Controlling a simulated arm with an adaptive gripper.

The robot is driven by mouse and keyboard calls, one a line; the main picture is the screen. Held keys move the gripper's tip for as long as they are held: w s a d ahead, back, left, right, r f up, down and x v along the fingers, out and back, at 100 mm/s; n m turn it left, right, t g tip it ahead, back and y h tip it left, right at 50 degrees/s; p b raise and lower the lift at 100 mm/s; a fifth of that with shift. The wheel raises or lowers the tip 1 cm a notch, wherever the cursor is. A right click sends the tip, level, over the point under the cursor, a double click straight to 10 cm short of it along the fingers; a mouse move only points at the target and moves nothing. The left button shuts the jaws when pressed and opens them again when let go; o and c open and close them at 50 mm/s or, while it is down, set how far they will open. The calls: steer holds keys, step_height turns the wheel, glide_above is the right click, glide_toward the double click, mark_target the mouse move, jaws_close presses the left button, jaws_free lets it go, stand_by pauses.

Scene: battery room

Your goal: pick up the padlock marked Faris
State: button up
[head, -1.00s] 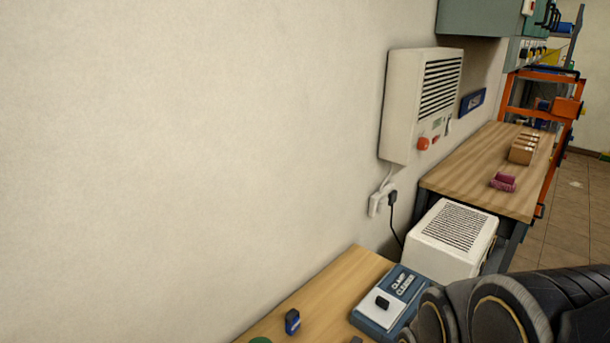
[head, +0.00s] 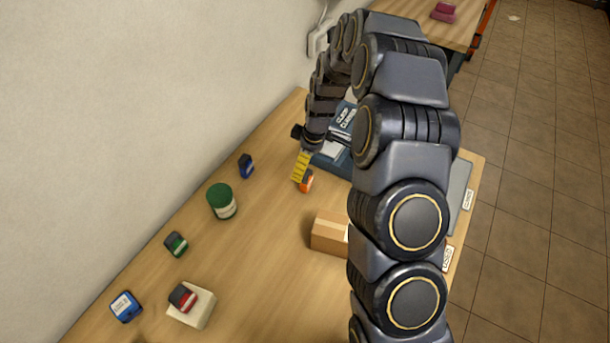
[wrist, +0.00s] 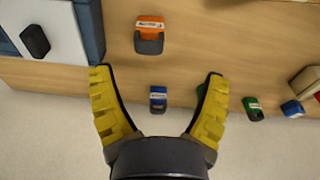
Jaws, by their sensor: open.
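Several small padlocks lie on the wooden bench (head: 262,270), and I cannot read the name Faris on any. An orange padlock (head: 306,181) is just below my gripper's yellow finger (head: 301,166) in the head view. A blue padlock (head: 246,166) and a green one (head: 176,244) lie near the wall. A red padlock (head: 183,296) rests on a white block (head: 199,309), and another blue one (head: 126,306) is at the lower left. In the wrist view my gripper (wrist: 157,75) is open and empty. The orange padlock (wrist: 149,35) is beyond the fingertips; a blue padlock (wrist: 158,99) shows between the fingers.
A green can (head: 222,201) stands near the wall edge. A cardboard box (head: 329,233) is beside my arm. A blue Clamp Cleaner box (head: 345,118) is behind my gripper. A black object (wrist: 35,40) sits on its white face. Bare wood lies in the bench's middle.

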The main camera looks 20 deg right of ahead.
mark_target(307, 174)
steer(key=shift+w+d+f, duration=0.15)
steer(key=shift+f, duration=0.35)
steer(key=shift+w+d+f, duration=0.1)
steer(key=shift+w+f, duration=0.05)
steer(key=shift+f, duration=0.3)
steer(key=f, duration=0.4)
steer(key=w+f, duration=0.1)
steer(key=f, duration=0.2)
steer(key=shift+a+f, duration=0.1)
steer(key=shift+a, duration=0.1)
steer(key=c, duration=1.2)
